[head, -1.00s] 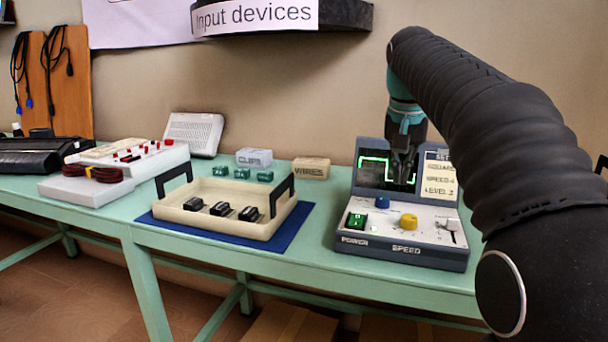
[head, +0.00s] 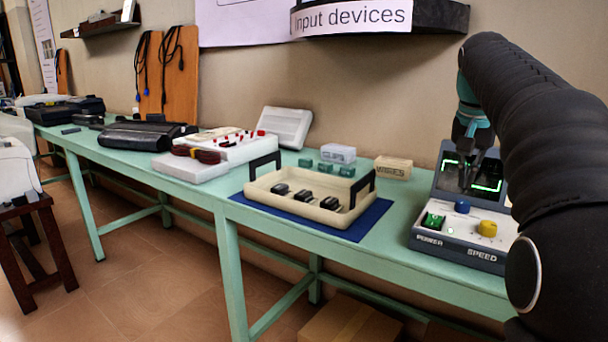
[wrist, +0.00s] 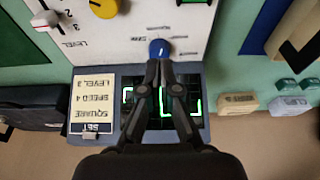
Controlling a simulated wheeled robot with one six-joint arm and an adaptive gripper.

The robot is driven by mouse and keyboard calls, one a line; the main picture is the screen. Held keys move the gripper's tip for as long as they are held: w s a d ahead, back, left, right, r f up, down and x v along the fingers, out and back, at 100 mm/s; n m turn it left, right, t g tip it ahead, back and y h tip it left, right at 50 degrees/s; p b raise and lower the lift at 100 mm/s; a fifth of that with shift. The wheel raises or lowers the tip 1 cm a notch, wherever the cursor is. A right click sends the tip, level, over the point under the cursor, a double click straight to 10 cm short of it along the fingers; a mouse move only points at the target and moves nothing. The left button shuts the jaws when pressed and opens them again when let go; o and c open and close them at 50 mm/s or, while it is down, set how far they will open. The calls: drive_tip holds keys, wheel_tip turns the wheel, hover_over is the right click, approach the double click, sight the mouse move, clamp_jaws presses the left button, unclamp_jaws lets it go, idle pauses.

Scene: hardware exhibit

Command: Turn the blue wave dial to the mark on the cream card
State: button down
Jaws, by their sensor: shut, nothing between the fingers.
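The blue wave dial (head: 462,206) sits on the sloping white panel of a grey device (head: 455,254). In the wrist view the dial (wrist: 158,47) has a white pointer line; the small labels beside it are too blurred to read. The cream card (wrist: 91,95) shows upside down in the wrist view and reads SET, SQUARE, SPEED 4, LEVEL 3. My arm hides it in the head view. My gripper (head: 467,186) is shut and empty, in front of the dark screen. Its fingertips (wrist: 158,65) appear right beside the dial; I cannot tell if they touch it.
A yellow speed knob (head: 487,229) and a green power switch (head: 433,221) are near the dial. The level slider (wrist: 45,20) is on the same panel. A cream tray (head: 262,200) on a blue mat and a WIRES block (head: 393,167) stand left of the device.

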sight(459, 217)
wheel_tip(459, 217, down, 6)
drive_tip(key=b, duration=0.3)
drive_tip(key=shift+w+a+r, duration=0.1)
drive_tip(key=shift+a+r, duration=0.05)
drive_tip(key=shift+r, duration=0.05)
idle(0.5)
drive_tip(key=shift+d+r+p, duration=0.1)
drive_tip(key=shift+d+p, duration=0.15)
drive_tip(key=shift+p, duration=0.65)
drive_tip(key=shift+a, duration=0.1)
drive_tip(key=shift+s+a, duration=0.15)
drive_tip(key=shift+s, duration=0.2)
wheel_tip(459, 217, up, 2)
drive_tip(key=shift+p, duration=0.75)
drive_tip(key=shift+r, duration=1.9)
